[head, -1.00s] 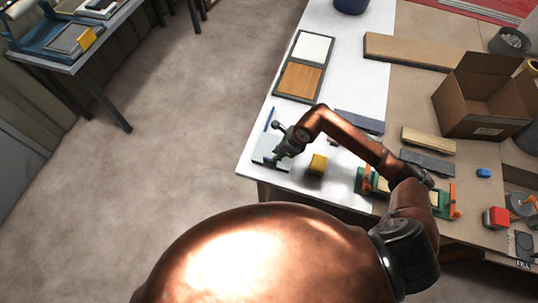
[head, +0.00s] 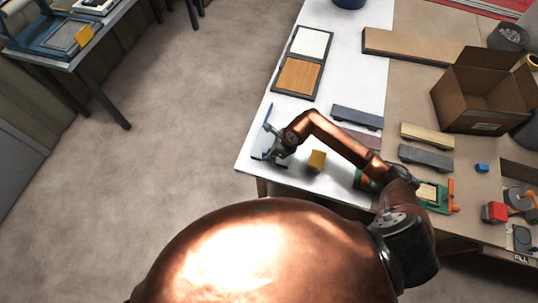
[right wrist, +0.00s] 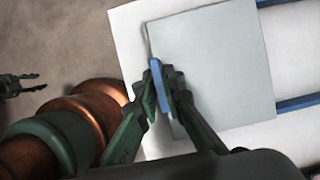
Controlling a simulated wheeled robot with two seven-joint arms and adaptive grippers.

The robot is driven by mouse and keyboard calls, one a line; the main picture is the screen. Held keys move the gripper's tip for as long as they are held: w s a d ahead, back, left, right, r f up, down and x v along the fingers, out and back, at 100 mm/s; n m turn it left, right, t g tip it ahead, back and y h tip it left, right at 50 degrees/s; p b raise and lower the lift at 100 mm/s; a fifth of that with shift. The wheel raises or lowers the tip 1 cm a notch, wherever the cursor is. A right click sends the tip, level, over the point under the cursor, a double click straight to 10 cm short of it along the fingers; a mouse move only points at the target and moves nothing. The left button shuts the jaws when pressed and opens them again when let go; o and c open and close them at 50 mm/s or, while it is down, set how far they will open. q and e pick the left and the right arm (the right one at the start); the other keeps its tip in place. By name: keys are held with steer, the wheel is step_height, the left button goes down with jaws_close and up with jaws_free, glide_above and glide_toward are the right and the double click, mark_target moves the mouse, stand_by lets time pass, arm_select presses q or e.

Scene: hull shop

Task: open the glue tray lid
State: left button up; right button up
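The glue tray lid (right wrist: 215,65) is a pale grey square plate that fills the middle of the right wrist view. A blue tab (right wrist: 158,80) stands at its near left edge. My right gripper (right wrist: 160,85) has its two dark fingers closed around this tab. In the head view my right gripper (head: 272,150) is over the near left corner of the white table, where it hides most of the lid. Blue bars (right wrist: 298,103) show past the lid's right side. I cannot tell the lid's exact tilt. My left gripper (right wrist: 20,84) shows at the right wrist view's left edge, empty, fingers apart.
Grey blocks (head: 357,116), a green and orange clamp fixture (head: 448,195) and a cardboard box (head: 480,95) are farther right. Open floor lies left.

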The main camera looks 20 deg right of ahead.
jaws_close()
arm_select(q)
steer(key=shift+s, duration=0.35)
steer(key=shift+w, duration=0.1)
arm_select(e)
steer(key=w+d+b, duration=0.2)
steer(key=w, duration=0.1)
steer(key=w+d+b, duration=0.3)
steer(key=w, duration=0.1)
steer(key=w+d+b, duration=0.2)
steer(key=w+b, duration=0.1)
steer(key=w, duration=0.1)
steer(key=shift+w+d+f, duration=0.1)
steer(key=shift+d+f, duration=0.15)
steer(key=shift+d, duration=0.05)
steer(key=shift+w+d+r, duration=0.15)
steer(key=shift+w+d, duration=0.15)
steer(key=shift+w, duration=0.15)
arm_select(q)
step_height(320, 180, down, 8)
steer(key=s, duration=0.1)
steer(key=shift+s+f, duration=0.15)
arm_select(e)
steer(key=shift+r, duration=0.1)
steer(key=o, duration=0.5)
jaws_free()
